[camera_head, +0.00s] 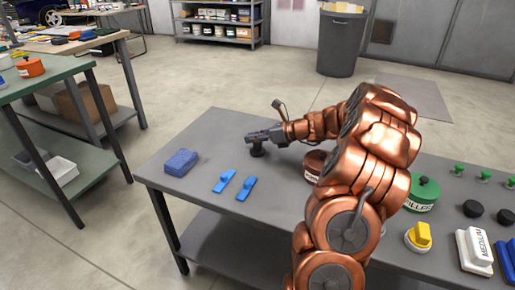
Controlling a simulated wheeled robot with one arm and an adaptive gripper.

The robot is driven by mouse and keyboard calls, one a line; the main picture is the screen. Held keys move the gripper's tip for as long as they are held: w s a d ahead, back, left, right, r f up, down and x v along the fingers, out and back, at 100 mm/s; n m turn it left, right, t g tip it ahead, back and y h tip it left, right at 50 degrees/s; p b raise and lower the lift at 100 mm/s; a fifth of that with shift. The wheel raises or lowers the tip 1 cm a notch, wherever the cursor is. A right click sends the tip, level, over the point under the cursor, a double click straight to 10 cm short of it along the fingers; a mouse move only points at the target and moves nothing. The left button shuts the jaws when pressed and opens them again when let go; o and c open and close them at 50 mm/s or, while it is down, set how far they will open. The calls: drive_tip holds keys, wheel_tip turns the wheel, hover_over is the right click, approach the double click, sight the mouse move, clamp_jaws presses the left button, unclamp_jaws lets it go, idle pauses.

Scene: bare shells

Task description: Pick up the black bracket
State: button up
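My copper arm reaches across the grey table, and my gripper (254,139) is over its far side, pointing left. A small black object (257,151) shows just below the gripper; it may be the black bracket, but its shape is too small to tell. I cannot tell whether the gripper touches it or is apart from it. The finger gap is too small to make out. Another dark shape beside the wrist is partly hidden by my arm.
A blue block (181,162) and two blue tools (224,181) lie on the left of the table (205,205). A dark red container (315,163) is close to my arm. A green container (423,191), a yellow piece (420,235) and black discs (473,208) stand right.

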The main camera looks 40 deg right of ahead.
clamp_jaws()
